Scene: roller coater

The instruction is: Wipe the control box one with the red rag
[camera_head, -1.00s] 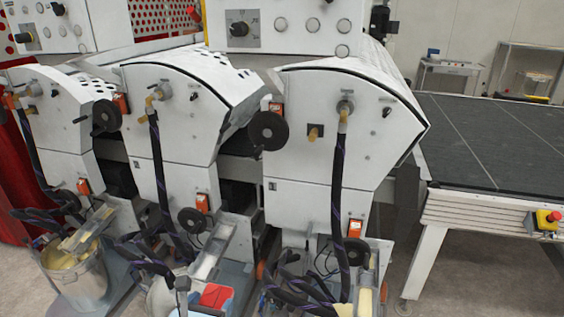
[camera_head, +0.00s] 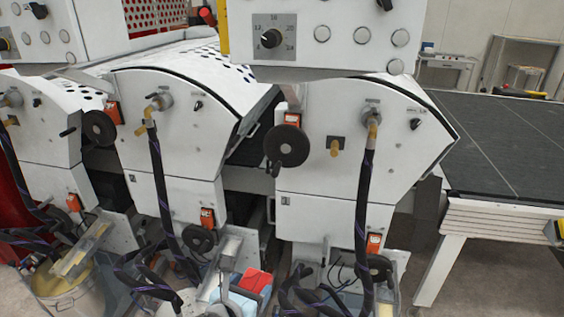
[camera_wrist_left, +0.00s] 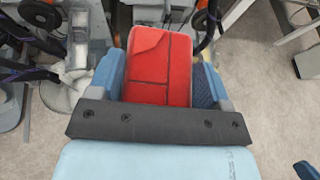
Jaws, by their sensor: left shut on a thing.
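The red rag (camera_wrist_left: 160,65) is folded flat between the blue fingers of my left gripper (camera_wrist_left: 160,88) in the left wrist view. In the head view the red rag (camera_head: 254,281) shows small at the bottom, with my left gripper (camera_head: 244,296) shut on it. White control boxes stand along the top of the head view: one with a grey dial (camera_head: 340,38) at top centre right, another (camera_head: 60,33) at top left. I cannot tell which is control box one. The rag is below and apart from both.
White machine units (camera_head: 350,140) with handwheels (camera_head: 286,146), valves and black hoses (camera_head: 363,200) stand below the boxes. A bucket (camera_head: 65,290) is at bottom left. A dark conveyor table (camera_head: 510,145) is at right. Some grey floor shows at lower right.

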